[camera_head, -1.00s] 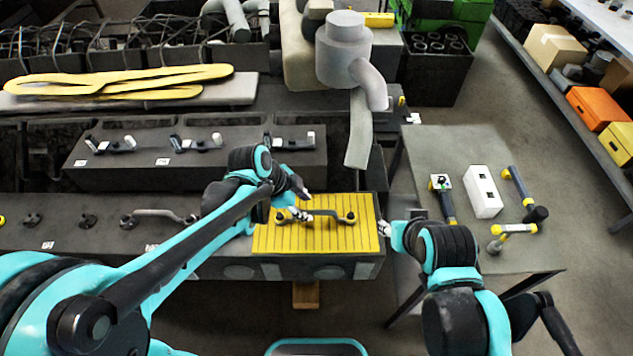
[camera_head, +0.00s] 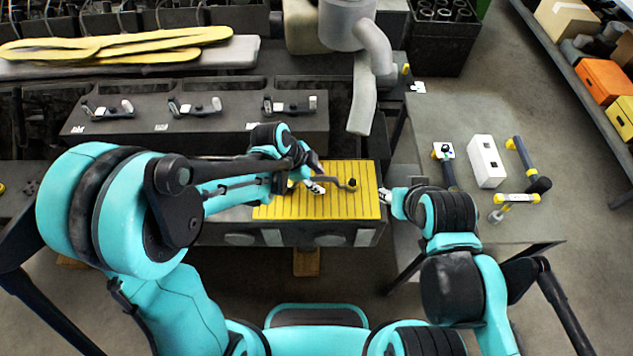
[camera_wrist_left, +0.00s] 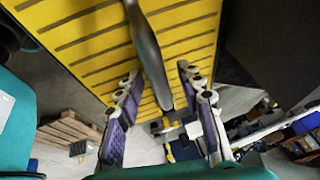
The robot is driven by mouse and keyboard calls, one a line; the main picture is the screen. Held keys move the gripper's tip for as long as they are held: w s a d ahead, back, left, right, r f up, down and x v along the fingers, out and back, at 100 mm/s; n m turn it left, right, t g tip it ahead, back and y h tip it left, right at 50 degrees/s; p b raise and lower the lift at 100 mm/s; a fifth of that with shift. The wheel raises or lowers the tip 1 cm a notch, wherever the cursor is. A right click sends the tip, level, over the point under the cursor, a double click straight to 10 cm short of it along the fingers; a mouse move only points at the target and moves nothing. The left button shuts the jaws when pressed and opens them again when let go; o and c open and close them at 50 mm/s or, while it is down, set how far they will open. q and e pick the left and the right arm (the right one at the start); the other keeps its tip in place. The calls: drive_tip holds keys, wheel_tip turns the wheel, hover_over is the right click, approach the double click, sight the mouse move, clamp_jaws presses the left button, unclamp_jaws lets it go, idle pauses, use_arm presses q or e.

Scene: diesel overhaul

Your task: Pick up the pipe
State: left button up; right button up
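The grey pipe (camera_head: 333,181) lies on the yellow slatted mat (camera_head: 338,207), with a dark round fitting at its right end. Its left part is hidden behind my left gripper (camera_head: 312,183), which is over the mat. In the left wrist view, the pipe (camera_wrist_left: 149,50) runs down from the top edge into the space between the fingers of my left gripper (camera_wrist_left: 160,75). Those fingers are spread, with a visible gap on both sides of the pipe. My right gripper (camera_head: 386,196) is just beyond the mat's right edge; its finger opening is too small to tell.
A grey side table (camera_head: 455,222) on the right holds a white block (camera_head: 486,161) and several hand tools. A dark engine block (camera_head: 220,135) behind the mat carries several small parts. A grey exhaust duct (camera_head: 363,90) hangs behind the mat.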

use_arm(q)
clamp_jaws()
drive_tip(key=shift+r, duration=0.1)
